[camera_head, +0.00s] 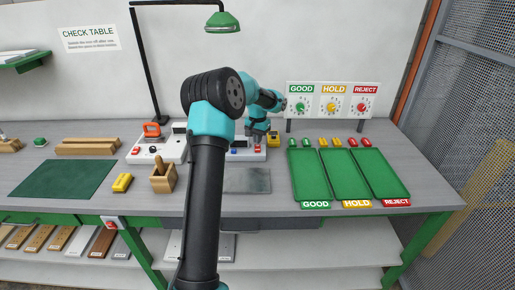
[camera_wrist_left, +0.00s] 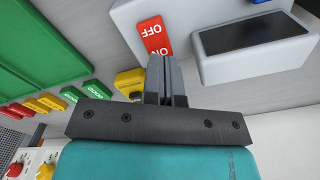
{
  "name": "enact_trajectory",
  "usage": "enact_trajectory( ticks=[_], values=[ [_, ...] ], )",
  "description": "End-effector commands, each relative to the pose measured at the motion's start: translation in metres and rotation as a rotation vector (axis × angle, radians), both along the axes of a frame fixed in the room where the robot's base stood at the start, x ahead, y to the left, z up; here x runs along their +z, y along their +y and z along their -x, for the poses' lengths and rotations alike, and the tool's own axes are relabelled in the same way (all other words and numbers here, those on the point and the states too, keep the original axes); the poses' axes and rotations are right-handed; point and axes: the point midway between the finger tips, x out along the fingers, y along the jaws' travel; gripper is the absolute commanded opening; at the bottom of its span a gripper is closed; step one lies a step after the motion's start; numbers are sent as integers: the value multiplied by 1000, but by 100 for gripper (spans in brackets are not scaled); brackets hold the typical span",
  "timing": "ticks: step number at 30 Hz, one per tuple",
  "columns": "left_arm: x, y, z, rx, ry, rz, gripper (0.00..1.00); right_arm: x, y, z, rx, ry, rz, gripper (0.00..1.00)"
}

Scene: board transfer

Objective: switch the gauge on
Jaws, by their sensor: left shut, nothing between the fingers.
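The gauge is a white unit (camera_head: 245,155) at the back middle of the bench in the head view. The wrist view shows its body (camera_wrist_left: 130,17), its dark display (camera_wrist_left: 250,32) and a red rocker switch (camera_wrist_left: 154,36) marked OFF and ON. The switch also shows small in the head view (camera_head: 257,148). My left gripper (camera_head: 260,136) is over the gauge's right side. In the wrist view its fingers (camera_wrist_left: 163,62) are shut and empty, with their tips close to the ON end of the switch. I cannot tell whether they touch it. My right gripper is not in view.
A yellow object (camera_head: 273,140) stands just right of the gauge. Green trays (camera_head: 342,204) fill the right side, with coloured blocks behind them. Another white unit (camera_head: 135,157) and a wooden holder (camera_head: 163,180) are left. A grey plate (camera_head: 247,181) lies in front of the gauge.

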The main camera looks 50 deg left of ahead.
Motion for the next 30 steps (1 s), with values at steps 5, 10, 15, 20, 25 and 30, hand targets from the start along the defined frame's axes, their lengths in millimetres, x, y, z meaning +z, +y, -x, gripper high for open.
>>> enact_trajectory(
  ticks=[5,10,15,20,25,30],
  values=[
    [-2,0,0,0,0,0,0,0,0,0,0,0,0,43],
    [-4,0,0,0,1,0,0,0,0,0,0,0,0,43],
    [-6,0,0,0,1,0,0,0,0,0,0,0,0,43],
    [-8,0,0,0,1,0,0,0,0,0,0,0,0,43],
    [-10,0,0,0,2,1,0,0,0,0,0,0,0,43],
    [-12,0,0,0,1,0,0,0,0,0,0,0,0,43]
  ],
)
